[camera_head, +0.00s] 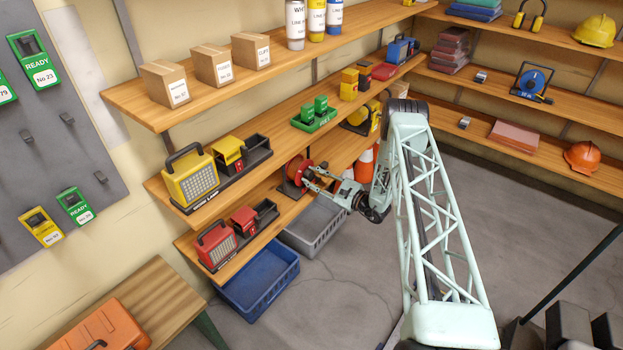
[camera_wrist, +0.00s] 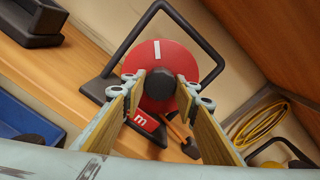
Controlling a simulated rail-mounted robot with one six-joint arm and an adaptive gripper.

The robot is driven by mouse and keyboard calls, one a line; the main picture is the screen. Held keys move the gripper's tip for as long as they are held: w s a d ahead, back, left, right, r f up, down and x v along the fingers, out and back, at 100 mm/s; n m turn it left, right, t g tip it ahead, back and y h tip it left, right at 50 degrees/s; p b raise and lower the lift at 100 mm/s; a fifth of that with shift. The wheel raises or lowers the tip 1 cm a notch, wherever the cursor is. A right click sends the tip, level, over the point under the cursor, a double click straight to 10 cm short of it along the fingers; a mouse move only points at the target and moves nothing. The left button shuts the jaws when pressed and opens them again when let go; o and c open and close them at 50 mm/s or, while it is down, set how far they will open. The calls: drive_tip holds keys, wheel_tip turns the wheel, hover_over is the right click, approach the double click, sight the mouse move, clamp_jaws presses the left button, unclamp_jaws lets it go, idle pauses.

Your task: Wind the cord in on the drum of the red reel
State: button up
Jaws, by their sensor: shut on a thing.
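The red reel (camera_head: 297,168) stands on the lower shelf, with my arm reaching to it from the right. In the wrist view its red drum face (camera_wrist: 158,50) carries a white mark near the top, inside a black frame (camera_wrist: 118,62). My gripper (camera_wrist: 159,86) is shut on a dark knob (camera_wrist: 160,80) in front of the drum face; it also shows at the reel in the head view (camera_head: 313,177). An orange cord end (camera_wrist: 177,129) with a dark plug (camera_wrist: 191,149) hangs below the drum. My fingers hide part of the drum.
A red label (camera_wrist: 142,121) sits on the reel's base. A coiled yellow cord (camera_wrist: 258,121) lies to the right in the wrist view. A grey crate (camera_head: 316,232) and a blue crate (camera_head: 258,283) stand below the shelf.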

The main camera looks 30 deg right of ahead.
drive_tip(key=m+b, duration=0.2)
drive_tip(key=m, duration=0.2)
drive_tip(key=shift+f+m, duration=0.1)
drive_tip(key=shift+m, duration=0.3)
drive_tip(key=shift+m+b, duration=0.85)
drive_tip(key=shift+m, duration=1.35)
drive_tip(key=o, duration=0.8)
drive_tip(key=shift+o, duration=0.2)
drive_tip(key=shift+s, duration=0.1)
drive_tip(key=v, duration=1.1)
drive_tip(key=shift+s+d, duration=0.25)
drive_tip(key=shift+s, duration=0.1)
